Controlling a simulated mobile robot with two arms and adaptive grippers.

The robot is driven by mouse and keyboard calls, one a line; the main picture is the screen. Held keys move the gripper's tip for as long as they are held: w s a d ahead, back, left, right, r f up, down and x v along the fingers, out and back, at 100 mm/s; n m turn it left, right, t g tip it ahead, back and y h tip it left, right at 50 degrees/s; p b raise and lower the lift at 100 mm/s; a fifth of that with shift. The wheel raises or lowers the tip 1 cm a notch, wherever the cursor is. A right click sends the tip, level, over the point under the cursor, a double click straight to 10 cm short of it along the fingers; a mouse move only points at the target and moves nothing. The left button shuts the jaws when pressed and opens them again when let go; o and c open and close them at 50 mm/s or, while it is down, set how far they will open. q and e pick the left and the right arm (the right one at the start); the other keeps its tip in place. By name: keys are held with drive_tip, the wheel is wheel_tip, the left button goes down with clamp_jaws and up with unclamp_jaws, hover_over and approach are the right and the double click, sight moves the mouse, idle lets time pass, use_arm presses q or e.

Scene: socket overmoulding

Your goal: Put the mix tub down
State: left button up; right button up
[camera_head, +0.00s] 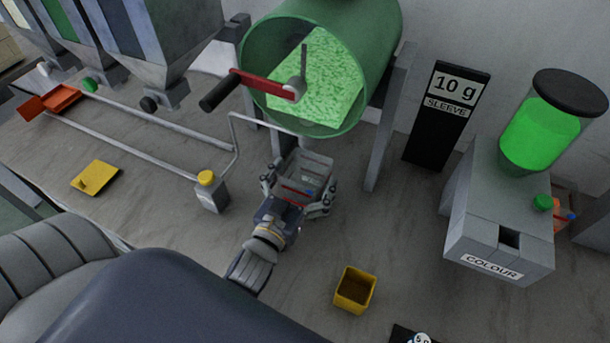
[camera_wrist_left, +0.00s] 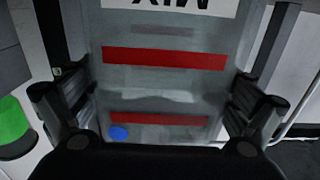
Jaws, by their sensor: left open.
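The mix tub (camera_head: 312,170) is a clear box with red stripes, standing below the green drum's mouth. In the left wrist view the tub (camera_wrist_left: 165,85) fills the middle, with two red bands, a blue dot and part of a white MIX label. My left gripper (camera_head: 298,195) is around the tub, one finger on each side. In the left wrist view its fingers (camera_wrist_left: 158,112) stand open, with narrow gaps beside the tub's walls. The tub's underside is hidden. My right gripper is not in view.
The green drum (camera_head: 383,50) with a red crank (camera_head: 262,84) hangs just above. A valve box with a yellow knob (camera_head: 206,178) is to the left. A yellow bin (camera_head: 355,289) stands in front, and the grey COLOUR dispenser (camera_head: 480,235) to the right. Bench between them is clear.

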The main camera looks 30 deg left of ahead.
use_arm(q)
drive_tip(key=shift+r, duration=0.1)
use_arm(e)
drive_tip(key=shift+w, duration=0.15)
use_arm(q)
drive_tip(key=shift+s, duration=0.1)
drive_tip(key=s, duration=0.3)
drive_tip(key=s+b, duration=0.1)
drive_tip(key=s, duration=0.6)
drive_tip(key=shift+s+d+b, duration=0.25)
drive_tip(key=shift+d+b, duration=0.05)
drive_tip(key=shift+b, duration=0.1)
drive_tip(key=shift+s, duration=0.65)
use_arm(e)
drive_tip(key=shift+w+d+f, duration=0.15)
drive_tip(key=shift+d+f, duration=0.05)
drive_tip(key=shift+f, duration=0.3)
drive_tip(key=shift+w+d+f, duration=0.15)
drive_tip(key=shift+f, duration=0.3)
use_arm(q)
drive_tip(key=shift+r, duration=0.15)
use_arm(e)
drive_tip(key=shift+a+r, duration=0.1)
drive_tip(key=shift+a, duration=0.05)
